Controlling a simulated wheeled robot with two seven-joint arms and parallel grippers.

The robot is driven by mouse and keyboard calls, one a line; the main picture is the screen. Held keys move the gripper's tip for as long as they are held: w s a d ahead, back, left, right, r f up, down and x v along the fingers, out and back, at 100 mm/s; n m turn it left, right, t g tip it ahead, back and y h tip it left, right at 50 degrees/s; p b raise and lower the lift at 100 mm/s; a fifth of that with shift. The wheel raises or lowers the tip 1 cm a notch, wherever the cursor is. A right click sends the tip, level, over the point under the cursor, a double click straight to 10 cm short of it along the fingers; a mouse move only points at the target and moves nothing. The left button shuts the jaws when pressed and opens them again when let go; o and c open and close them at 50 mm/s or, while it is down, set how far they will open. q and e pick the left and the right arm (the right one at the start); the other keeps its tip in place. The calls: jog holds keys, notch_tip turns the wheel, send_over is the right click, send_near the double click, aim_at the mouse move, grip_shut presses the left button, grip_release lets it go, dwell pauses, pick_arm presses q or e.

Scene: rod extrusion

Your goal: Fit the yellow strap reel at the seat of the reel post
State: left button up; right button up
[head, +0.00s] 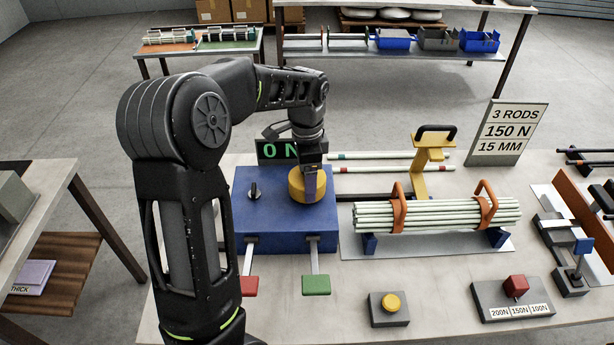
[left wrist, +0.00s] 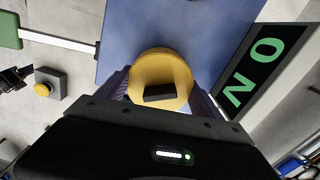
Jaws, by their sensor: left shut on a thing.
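The yellow strap reel (head: 298,190) is a round thick disc at the top right of the blue tensioner box (head: 262,215). My left gripper (head: 308,182) reaches down from above and is shut on the reel. In the left wrist view the reel (left wrist: 160,72) sits between the two fingers of my left gripper (left wrist: 160,92), over the blue surface. A dark rectangular piece (left wrist: 160,93) shows at the reel's middle; I cannot tell whether it is the reel post. The reel's underside and any seat below are hidden.
A black knob (head: 254,190) stands left of the reel, and a "0 N" display (head: 280,150) behind. Red (head: 243,285) and green (head: 316,285) paddles project in front.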

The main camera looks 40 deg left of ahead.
pick_arm(q)
jog(key=shift+f+b, duration=0.45)
jog(key=shift+f, duration=0.2)
jog(key=o, duration=1.7)
jog(key=shift+r+b, duration=0.35)
jog(key=shift+r, duration=3.6)
